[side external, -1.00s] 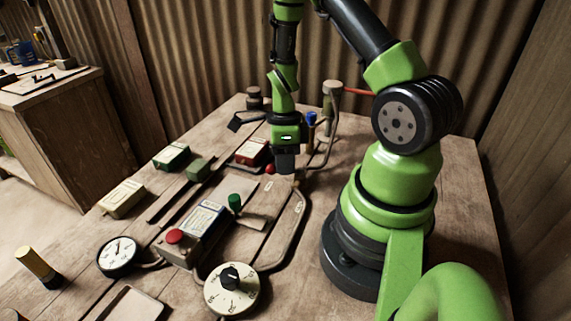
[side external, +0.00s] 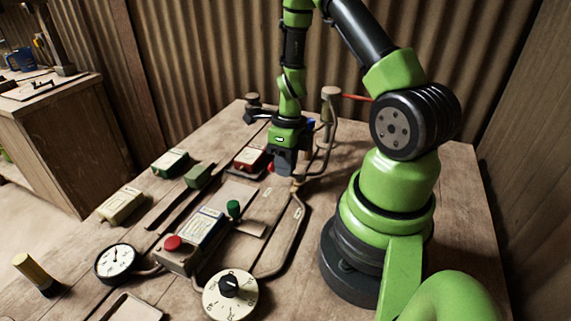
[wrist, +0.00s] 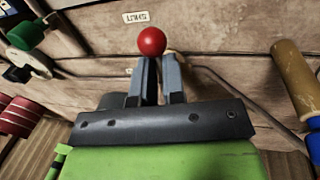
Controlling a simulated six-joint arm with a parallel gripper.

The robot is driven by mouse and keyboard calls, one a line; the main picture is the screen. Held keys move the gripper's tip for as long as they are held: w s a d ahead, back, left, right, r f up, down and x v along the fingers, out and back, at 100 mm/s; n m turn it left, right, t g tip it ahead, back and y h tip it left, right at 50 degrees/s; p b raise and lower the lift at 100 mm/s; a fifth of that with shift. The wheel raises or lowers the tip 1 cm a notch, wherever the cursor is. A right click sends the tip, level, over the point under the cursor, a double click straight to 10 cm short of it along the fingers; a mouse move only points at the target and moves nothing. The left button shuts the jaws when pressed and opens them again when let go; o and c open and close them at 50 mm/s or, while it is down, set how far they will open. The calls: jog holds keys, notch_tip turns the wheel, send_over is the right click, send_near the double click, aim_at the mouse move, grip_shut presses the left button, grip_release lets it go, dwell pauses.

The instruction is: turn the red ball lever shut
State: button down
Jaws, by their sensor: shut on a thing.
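The red ball (wrist: 152,41) of the lever sits just past my fingertips in the wrist view, nearer the left finger. In the side external view the red ball (side external: 270,167) shows just left of my fingers, low over the bench. My gripper (wrist: 158,62) is shut on the lever, with a narrow gap between the fingers. In the side external view my gripper (side external: 283,172) points down at the bench, slightly tilted. The lever's arm and pivot are mostly hidden by the fingers.
A red box (side external: 249,158) stands close left of my gripper. A post with bent pipe (side external: 331,115) and a partly hidden blue cap (side external: 311,125) stand close right. The control box (side external: 195,235), green knob (side external: 233,208) and dial (side external: 230,294) are nearer the camera.

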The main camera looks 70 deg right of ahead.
jog(key=shift+w, duration=0.15)
jog(key=c, duration=1.2)
grip_release()
notch_tip(320, 180, up, 10)
jog(key=d, duration=0.2)
jog(key=shift+f, duration=0.1)
